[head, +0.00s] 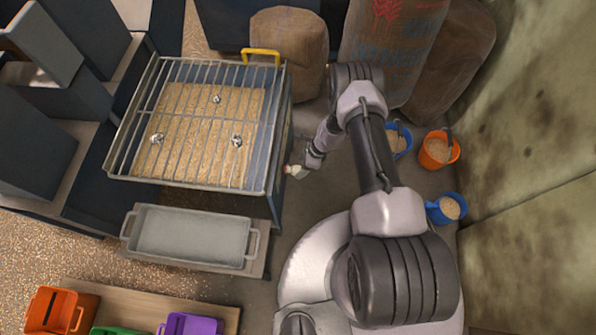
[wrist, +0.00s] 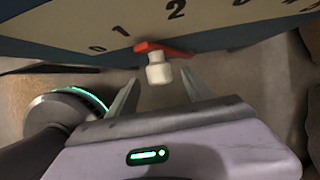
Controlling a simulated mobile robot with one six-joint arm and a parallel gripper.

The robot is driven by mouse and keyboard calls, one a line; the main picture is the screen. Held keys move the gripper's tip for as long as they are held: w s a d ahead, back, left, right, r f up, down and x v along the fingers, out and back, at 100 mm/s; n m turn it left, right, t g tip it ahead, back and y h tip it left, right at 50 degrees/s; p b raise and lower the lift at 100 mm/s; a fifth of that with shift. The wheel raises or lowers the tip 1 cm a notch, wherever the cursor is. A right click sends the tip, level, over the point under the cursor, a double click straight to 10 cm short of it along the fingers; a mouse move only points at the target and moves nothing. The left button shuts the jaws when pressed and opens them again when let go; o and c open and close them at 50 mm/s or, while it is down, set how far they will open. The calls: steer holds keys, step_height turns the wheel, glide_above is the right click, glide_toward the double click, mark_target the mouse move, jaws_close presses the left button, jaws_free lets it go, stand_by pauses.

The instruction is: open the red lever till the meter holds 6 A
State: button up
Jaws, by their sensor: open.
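The red lever (wrist: 172,51) sits on the blue and cream side panel (wrist: 225,32) and carries a white knob (wrist: 157,72). In the wrist view the lever is by the printed scale, near the 1 and 2. My gripper (wrist: 159,82) is open, with one finger on each side of the white knob; I cannot tell whether either finger touches it. In the head view my gripper (head: 297,171) is at the right side of the grated hopper (head: 279,150), and the lever is small there. I cannot make out a meter reading in either view.
A grey tray (head: 190,262) stands below the hopper. Sacks (head: 290,45) stand behind. Blue and orange buckets (head: 434,163) of grain are at right. Coloured bins (head: 60,310) are at lower left.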

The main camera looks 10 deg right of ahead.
steer(key=shift+b+x, duration=0.4)
steer(key=shift+x, duration=1.05)
jaws_close()
